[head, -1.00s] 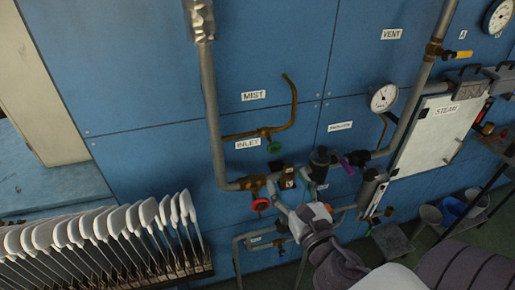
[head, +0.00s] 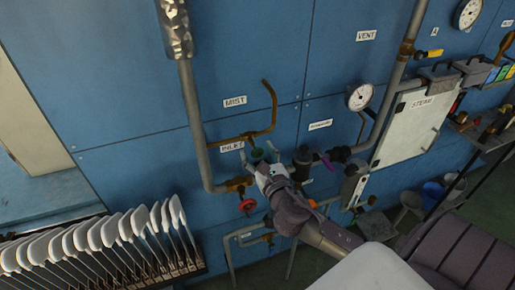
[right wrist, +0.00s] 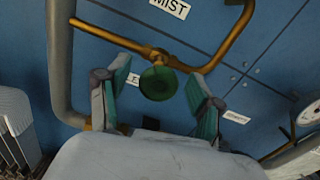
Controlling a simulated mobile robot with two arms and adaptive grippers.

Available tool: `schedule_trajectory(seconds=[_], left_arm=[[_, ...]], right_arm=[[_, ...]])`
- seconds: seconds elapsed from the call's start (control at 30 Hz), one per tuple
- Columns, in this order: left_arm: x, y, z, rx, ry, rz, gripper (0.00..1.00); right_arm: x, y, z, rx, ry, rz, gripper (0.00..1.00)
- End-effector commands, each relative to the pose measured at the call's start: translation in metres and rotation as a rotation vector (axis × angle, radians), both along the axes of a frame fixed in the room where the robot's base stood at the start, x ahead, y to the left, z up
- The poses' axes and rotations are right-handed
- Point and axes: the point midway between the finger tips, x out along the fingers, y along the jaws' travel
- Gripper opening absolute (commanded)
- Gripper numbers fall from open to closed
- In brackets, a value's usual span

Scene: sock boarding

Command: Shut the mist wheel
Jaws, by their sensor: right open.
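The mist wheel is a small green round handwheel (head: 257,154) on the brass pipe (head: 268,105) under the MIST label (head: 235,101). In the right wrist view the green wheel (right wrist: 158,82) faces me between the two fingers, with a gap on each side. My right gripper (head: 258,158) is open and just in front of the wheel; its green-padded fingers (right wrist: 158,92) stand either side of it, apart from it as far as I can see. My left gripper does not show in the head view.
A red wheel (head: 247,205) sits on the inlet pipe just below. A purple lever (head: 328,161) and dark valve body (head: 303,158) are close on the right. A rack of white sock boards (head: 110,235) stands at lower left.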

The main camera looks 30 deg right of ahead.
Motion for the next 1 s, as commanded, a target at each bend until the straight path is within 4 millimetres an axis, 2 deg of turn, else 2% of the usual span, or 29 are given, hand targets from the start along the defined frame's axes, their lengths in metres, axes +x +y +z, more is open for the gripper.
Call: schedule_trajectory(seconds=[0.3,0.37,0.67,0.7,1.0], left_arm=[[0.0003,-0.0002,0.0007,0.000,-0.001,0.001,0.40],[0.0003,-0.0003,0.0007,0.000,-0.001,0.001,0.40],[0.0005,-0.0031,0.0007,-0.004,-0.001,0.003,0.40],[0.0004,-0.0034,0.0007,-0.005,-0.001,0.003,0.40],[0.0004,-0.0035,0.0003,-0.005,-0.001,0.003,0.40]], right_arm=[[0.0032,-0.0005,-0.0004,0.001,0.000,0.000,0.66],[0.0031,-0.0005,-0.0004,0.001,0.000,0.000,0.57],[0.0029,-0.0005,-0.0003,0.001,0.000,0.000,0.07],[0.0029,-0.0005,-0.0003,0.001,0.000,0.000,0.05],[0.0027,-0.0009,-0.0005,0.047,-0.011,-0.001,0.05]])
